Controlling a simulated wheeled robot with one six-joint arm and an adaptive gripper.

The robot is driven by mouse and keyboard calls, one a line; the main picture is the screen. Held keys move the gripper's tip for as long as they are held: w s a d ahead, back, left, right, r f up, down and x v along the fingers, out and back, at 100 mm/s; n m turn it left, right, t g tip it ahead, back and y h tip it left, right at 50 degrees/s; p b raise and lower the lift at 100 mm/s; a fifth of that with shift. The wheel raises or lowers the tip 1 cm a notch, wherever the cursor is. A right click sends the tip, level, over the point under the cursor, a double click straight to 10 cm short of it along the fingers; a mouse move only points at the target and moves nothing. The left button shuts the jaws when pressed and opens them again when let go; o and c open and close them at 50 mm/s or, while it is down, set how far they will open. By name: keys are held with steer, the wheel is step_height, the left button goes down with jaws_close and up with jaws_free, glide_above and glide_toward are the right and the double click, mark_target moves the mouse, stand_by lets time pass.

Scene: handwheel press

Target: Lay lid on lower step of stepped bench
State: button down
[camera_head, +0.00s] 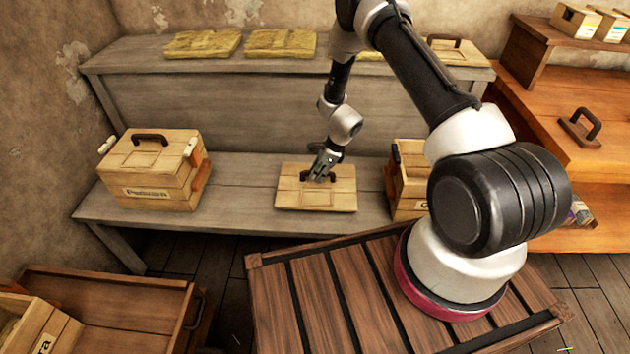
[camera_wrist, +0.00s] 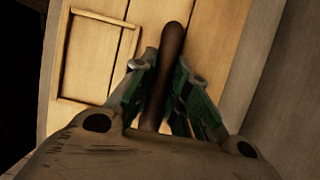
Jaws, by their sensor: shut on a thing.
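The lid (camera_head: 316,197) is a flat light-wood panel with a dark handle on top. It is over the lower step (camera_head: 240,190) of the grey stepped bench, near its middle, and looks level; I cannot tell whether it touches the step. My gripper (camera_head: 322,172) is above the lid and shut on its handle. In the wrist view the two green-grey fingers (camera_wrist: 165,92) stand on either side of the dark handle (camera_wrist: 171,45), with the lid (camera_wrist: 100,57) below. The fingers partly hide the handle.
A lidded wooden box (camera_head: 150,178) stands on the lower step at left. Another box (camera_head: 408,180) stands at right, partly behind my arm. Straw-coloured bundles (camera_head: 280,43) lie on the upper step. An open crate (camera_head: 110,310) is at lower left. A wooden shelf unit (camera_head: 560,140) stands right.

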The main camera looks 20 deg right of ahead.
step_height(320, 180, down, 3)
steer(key=shift+f, duration=0.2)
steer(key=c, duration=1.4)
jaws_free()
